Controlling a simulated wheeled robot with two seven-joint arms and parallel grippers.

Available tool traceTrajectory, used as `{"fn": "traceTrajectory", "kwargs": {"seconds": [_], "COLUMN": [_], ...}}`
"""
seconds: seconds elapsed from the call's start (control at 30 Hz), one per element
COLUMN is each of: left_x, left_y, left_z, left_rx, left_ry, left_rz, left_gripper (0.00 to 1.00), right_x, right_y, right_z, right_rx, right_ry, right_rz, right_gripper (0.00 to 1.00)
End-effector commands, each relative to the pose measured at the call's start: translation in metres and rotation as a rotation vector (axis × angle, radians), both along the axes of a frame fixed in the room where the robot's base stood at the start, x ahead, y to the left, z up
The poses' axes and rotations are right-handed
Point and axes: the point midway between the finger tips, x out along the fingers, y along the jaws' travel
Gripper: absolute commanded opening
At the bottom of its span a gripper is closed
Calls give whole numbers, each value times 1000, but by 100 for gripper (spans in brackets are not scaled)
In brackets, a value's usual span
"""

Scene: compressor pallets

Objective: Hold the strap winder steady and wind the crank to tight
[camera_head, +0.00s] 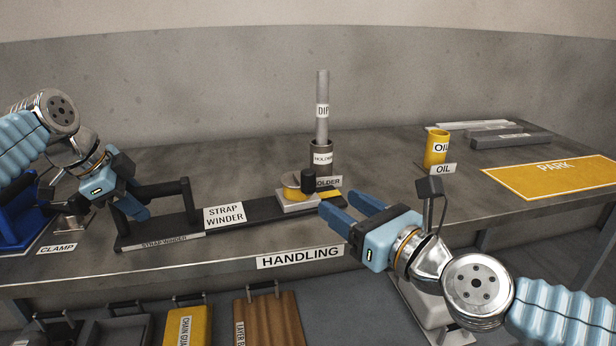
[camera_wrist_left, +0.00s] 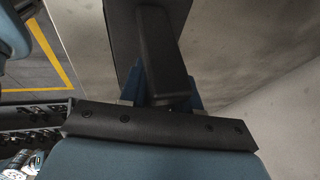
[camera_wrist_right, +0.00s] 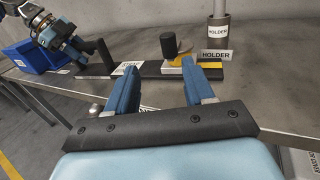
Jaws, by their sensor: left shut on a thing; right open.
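The strap winder (camera_head: 275,209) is a long black base lying along the front of the workbench. A black upright handle frame (camera_head: 188,200) stands at its left end. At its right end is a grey and yellow drum (camera_head: 291,194) with a black crank knob (camera_head: 308,181), also seen in the right wrist view (camera_wrist_right: 168,46). My left gripper (camera_head: 132,207) is shut on the left part of the handle frame; the dark bar (camera_wrist_left: 162,60) lies between its fingers in the left wrist view. My right gripper (camera_head: 348,212) is open and empty, to the right of and nearer than the knob.
A holder (camera_head: 320,157) with an upright grey dip rod (camera_head: 322,105) stands just behind the drum. A yellow oil can (camera_head: 436,150) and a yellow park mat (camera_head: 550,174) are to the right. Bins line the front below.

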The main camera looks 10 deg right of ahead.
Motion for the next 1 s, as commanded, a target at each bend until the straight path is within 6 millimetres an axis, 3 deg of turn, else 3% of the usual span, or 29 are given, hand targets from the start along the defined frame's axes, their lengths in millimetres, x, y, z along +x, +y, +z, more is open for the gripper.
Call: {"fn": "traceTrajectory", "kwargs": {"seconds": [0.13, 0.6, 0.8, 1.0], "left_x": [0, 1, 1, 1], "left_y": [0, 1, 1, 1], "left_z": [-7, -7, -7, -7], "left_rx": [4, 4, 4, 5], "left_ry": [14, 12, 11, 12], "left_rz": [-3, -1, -1, -1], "left_gripper": [0, 0, 0, 0], "right_x": [17, 102, 115, 116], "right_y": [-3, 32, 36, 36], "right_z": [-3, -3, -3, -3], "right_rx": [-8, -14, -11, -9], "right_ry": [-4, -6, -7, -6], "right_rz": [-32, -31, -32, -33], "right_gripper": [53, 53, 53, 53]}}
